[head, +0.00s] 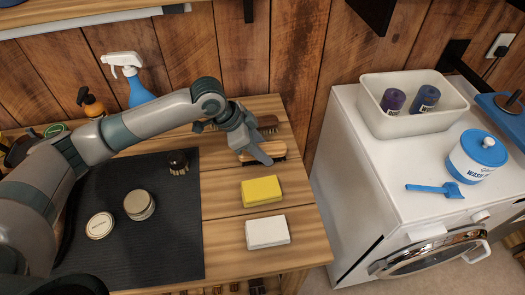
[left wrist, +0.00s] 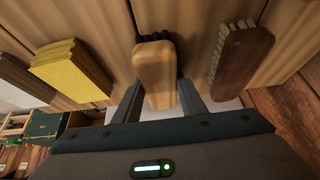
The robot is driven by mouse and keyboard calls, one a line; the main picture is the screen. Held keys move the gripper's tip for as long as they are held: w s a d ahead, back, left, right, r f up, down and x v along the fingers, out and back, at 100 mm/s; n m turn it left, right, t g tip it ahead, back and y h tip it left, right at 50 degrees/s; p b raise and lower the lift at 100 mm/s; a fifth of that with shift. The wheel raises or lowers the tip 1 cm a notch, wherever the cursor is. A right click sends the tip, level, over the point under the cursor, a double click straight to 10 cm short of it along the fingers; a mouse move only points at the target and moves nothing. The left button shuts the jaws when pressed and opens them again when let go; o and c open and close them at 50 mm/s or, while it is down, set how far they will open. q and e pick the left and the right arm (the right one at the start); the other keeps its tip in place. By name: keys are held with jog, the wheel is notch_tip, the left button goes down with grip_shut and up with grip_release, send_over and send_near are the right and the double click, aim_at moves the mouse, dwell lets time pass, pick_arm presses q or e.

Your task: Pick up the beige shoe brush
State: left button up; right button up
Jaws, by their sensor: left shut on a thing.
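The beige shoe brush (head: 277,150) lies near the right end of the wooden bench, partly hidden by my left gripper (head: 257,153) in the head view. In the left wrist view the beige brush (left wrist: 155,72) is between the two fingers of my left gripper (left wrist: 160,94), its dark bristles showing at the far end. The left gripper is shut on it. I cannot tell whether it is clear of the bench top. My right gripper is not in view.
A dark brown brush (head: 268,122) lies just behind. A yellow sponge (head: 261,191) and a white block (head: 267,232) lie in front. A black mat (head: 180,225) carries round tins (head: 139,205) and a small dark brush (head: 178,162). A white washing machine (head: 350,180) stands right.

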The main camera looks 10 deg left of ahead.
aim_at(275, 148)
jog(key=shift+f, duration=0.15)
pick_arm(q)
jog(key=shift+r+b, duration=0.1)
jog(key=shift+b, duration=0.3)
jog(key=shift+r, duration=0.35)
jog(key=r, duration=0.2)
jog(key=d+r+b, duration=0.1)
jog(key=r, duration=0.1)
jog(key=s+d+r+b, duration=0.1)
jog(key=d+r+b, duration=0.1)
jog(key=d+r, duration=0.4)
jog(key=d, duration=0.4)
jog(key=shift+s+d+r, duration=0.2)
jog(key=shift+d+r, duration=0.1)
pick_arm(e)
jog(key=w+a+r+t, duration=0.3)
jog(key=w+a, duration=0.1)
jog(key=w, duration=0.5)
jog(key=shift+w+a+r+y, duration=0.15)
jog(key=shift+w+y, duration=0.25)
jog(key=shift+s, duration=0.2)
